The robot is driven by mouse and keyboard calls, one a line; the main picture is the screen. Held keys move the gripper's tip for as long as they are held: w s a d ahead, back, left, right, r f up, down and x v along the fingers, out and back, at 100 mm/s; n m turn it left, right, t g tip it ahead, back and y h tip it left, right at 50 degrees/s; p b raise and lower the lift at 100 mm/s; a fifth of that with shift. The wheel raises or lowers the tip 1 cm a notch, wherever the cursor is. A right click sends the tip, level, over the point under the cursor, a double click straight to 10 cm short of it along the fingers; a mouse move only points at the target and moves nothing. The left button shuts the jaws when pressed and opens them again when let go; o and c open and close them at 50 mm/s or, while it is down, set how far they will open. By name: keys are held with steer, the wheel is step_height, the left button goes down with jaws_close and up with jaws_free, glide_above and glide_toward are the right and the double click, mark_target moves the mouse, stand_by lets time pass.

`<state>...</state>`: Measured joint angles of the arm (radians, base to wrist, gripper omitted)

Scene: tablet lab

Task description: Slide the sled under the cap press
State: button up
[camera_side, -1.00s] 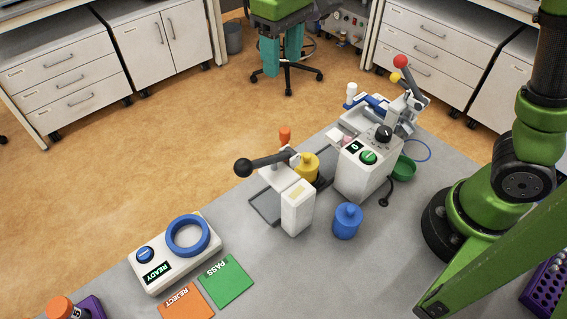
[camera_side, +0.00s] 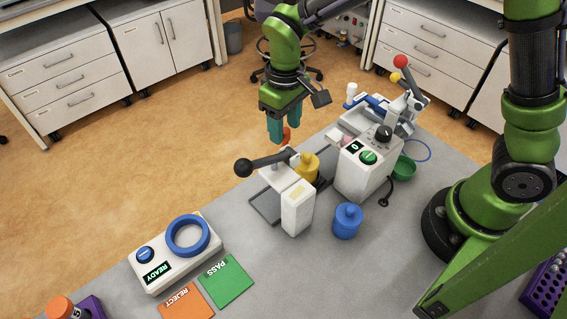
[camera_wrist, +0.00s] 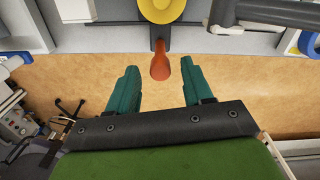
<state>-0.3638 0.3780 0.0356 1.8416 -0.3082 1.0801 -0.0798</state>
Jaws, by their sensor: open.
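The sled has an orange handle (camera_side: 286,134) at its far end and carries a yellow pot (camera_side: 307,167) on a dark rail (camera_side: 263,207). The cap press (camera_side: 297,208) is white with a black-knobbed lever (camera_side: 243,167); the yellow pot is beside its head, to the right. My gripper (camera_side: 284,133) is open, with teal fingers pointing down at the orange handle. In the wrist view the handle (camera_wrist: 160,62) shows between and just beyond the open fingertips (camera_wrist: 157,68), with the yellow pot (camera_wrist: 162,8) above. Contact cannot be told.
A white box with a black dial (camera_side: 361,168) stands right of the rail, and a blue pot (camera_side: 347,222) in front of it. A toggle-clamp fixture (camera_side: 402,108) is behind. A READY station (camera_side: 171,255) and the PASS (camera_side: 227,281) and REJECT (camera_side: 187,304) mats lie front left.

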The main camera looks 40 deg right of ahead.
steer(key=shift+f, duration=0.5)
jaws_close()
